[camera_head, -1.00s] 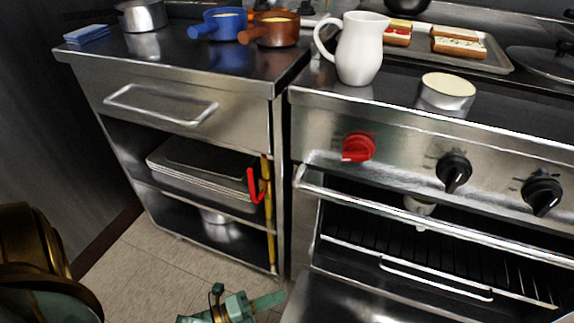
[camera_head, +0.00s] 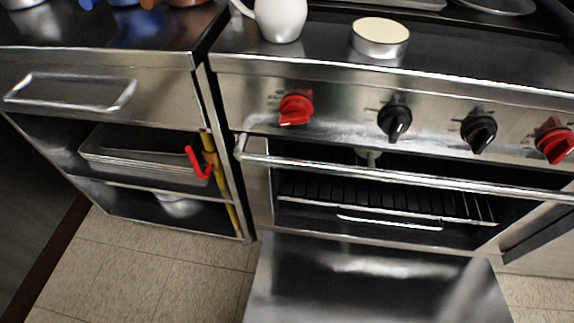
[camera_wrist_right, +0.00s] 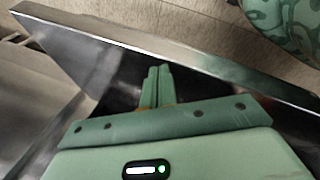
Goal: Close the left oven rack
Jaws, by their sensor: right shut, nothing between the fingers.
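The oven rack (camera_head: 375,198) is a dark wire shelf with a thin pull bar (camera_head: 390,220) at its front, low in the oven opening in the head view. Its front edge sits near the mouth of the oven; how far it sticks out is hard to tell. The oven door (camera_head: 375,285) hangs open, folded down below the rack. My right gripper (camera_wrist_right: 158,72) shows only in the right wrist view, its green fingers together and empty, over a shiny metal panel with a bright edge. My left gripper is out of view.
A long handle bar (camera_head: 400,172) crosses in front of the oven opening, below red and black knobs (camera_head: 395,120). A white pitcher (camera_head: 281,18) and a round tin (camera_head: 380,38) stand on top. A steel cabinet with trays (camera_head: 140,155) stands to the left. Tiled floor (camera_head: 140,270) is clear.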

